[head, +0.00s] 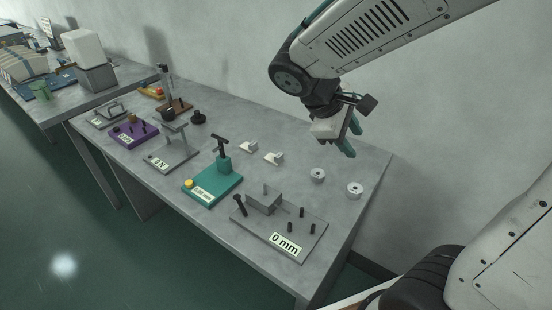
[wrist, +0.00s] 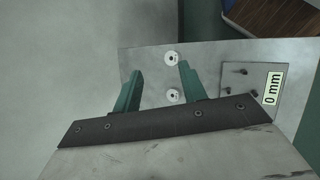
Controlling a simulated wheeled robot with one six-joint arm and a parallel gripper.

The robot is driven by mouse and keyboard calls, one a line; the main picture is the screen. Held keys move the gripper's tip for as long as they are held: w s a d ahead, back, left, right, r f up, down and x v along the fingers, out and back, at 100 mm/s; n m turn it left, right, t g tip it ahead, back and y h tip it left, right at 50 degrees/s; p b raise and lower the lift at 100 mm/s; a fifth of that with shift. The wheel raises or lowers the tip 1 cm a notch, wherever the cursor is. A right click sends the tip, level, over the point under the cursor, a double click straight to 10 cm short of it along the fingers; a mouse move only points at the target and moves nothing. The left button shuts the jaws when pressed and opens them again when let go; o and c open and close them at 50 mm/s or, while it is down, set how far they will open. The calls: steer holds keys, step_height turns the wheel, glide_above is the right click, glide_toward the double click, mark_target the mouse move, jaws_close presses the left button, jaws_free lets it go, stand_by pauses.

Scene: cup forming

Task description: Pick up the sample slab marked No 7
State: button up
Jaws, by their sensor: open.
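My gripper (head: 351,136) hangs open and empty above the right end of the grey table, its teal fingers pointing down. Two small pale round pieces (head: 318,175) (head: 354,190) lie on the table below it, each with a dark mark at its middle. In the wrist view both round pieces (wrist: 171,58) (wrist: 173,96) appear between the open fingers (wrist: 160,72), apart from them. Two small white pieces (head: 248,146) (head: 274,158) lie further left on the table. I cannot read a No 7 on any of them.
A grey plate with pegs, labelled 0 mm (head: 285,243), lies at the near right. A teal fixture (head: 212,186) with a yellow knob, a grey stand (head: 170,158) and a purple fixture (head: 134,132) stand further left. A wall runs behind the table (head: 370,178).

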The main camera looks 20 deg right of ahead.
steer(key=w+a+f+n+t+h, duration=0.1)
steer(key=w+a+f+n+h, duration=0.1)
steer(key=w+f+n, duration=0.35)
steer(key=n+t+h, duration=0.1)
steer(key=n+t, duration=0.6)
steer(key=n, duration=0.5)
glide_toward(278, 156)
steer(key=shift+w+d+f+m, duration=0.15)
steer(key=shift+w+d+f, duration=0.25)
steer(key=shift+f, duration=0.2)
steer(key=shift+w+d+f+m, duration=0.1)
steer(key=shift+w+d+f, duration=0.15)
steer(key=shift+d+f, duration=0.25)
steer(key=shift+w+d+f+h, duration=0.1)
steer(key=shift+w+f+h, duration=0.1)
steer(key=shift+f+h, duration=0.1)
steer(key=x, duration=0.4)
steer(key=r+x, duration=0.1)
steer(key=x, duration=0.2)
steer(key=shift+w+d, duration=0.2)
steer(key=shift+c, duration=0.3)
jaws_close()
